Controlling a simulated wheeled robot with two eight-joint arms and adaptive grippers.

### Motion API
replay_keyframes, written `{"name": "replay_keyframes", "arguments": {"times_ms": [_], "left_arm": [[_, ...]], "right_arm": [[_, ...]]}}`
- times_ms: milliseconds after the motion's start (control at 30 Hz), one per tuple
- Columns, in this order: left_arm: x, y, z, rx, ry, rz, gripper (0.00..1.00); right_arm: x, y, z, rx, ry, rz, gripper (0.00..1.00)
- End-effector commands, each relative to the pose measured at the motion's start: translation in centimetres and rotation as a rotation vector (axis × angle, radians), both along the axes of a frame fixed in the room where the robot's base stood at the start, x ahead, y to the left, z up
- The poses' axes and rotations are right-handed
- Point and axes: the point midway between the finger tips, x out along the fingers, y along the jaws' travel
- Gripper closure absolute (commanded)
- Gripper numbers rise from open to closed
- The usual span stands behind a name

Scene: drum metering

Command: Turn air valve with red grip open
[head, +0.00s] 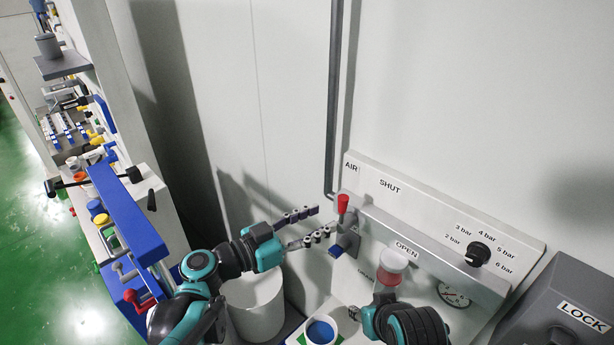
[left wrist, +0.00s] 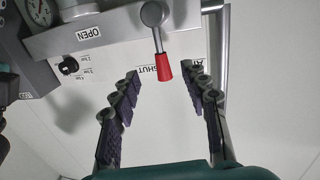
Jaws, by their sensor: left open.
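The air valve's red grip (head: 343,202) stands upright on its lever at the left end of the grey rail, below the AIR and SHUT labels. In the left wrist view the red grip (left wrist: 164,72) points from the valve hub (left wrist: 153,14) toward the SHUT label. My left gripper (head: 325,221) is open and empty, just left of the grip. In the left wrist view its fingers (left wrist: 160,78) are spread to either side of the grip, with gaps on both sides. My right arm (head: 405,325) shows at the lower right; its jaws cannot be made out.
An OPEN label (head: 406,247) sits on the rail, right of the valve. A dial knob (head: 478,254) and a gauge (head: 454,294) are farther right. A white drum (head: 258,300) is under my left arm.

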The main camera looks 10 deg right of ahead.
Motion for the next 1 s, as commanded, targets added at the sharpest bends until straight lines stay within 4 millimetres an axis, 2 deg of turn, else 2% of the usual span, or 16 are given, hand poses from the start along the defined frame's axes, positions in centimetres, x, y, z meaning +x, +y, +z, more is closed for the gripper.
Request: {"name": "replay_keyframes", "arguments": {"times_ms": [67,533,700,933,1000], "left_arm": [[0.3,-0.4,0.8,-0.017,-0.024,-0.005,0.55],[3.3,-6.3,0.7,-0.019,-0.029,-0.006,0.55],[3.7,-7.1,0.7,-0.018,-0.028,-0.004,0.55],[3.7,-7.1,0.7,-0.018,-0.028,-0.003,0.55],[3.7,-7.1,0.7,-0.018,-0.028,-0.003,0.73]], "right_arm": [[0.0,0.0,0.4,0.0,0.0,0.0,0.6],[0.0,0.0,0.4,0.0,0.0,0.0,0.6],[0.0,0.0,0.4,0.0,0.0,0.0,0.6],[0.0,0.0,0.4,0.0,0.0,0.0,0.6],[0.0,0.0,0.4,0.0,0.0,0.0,0.6]]}}
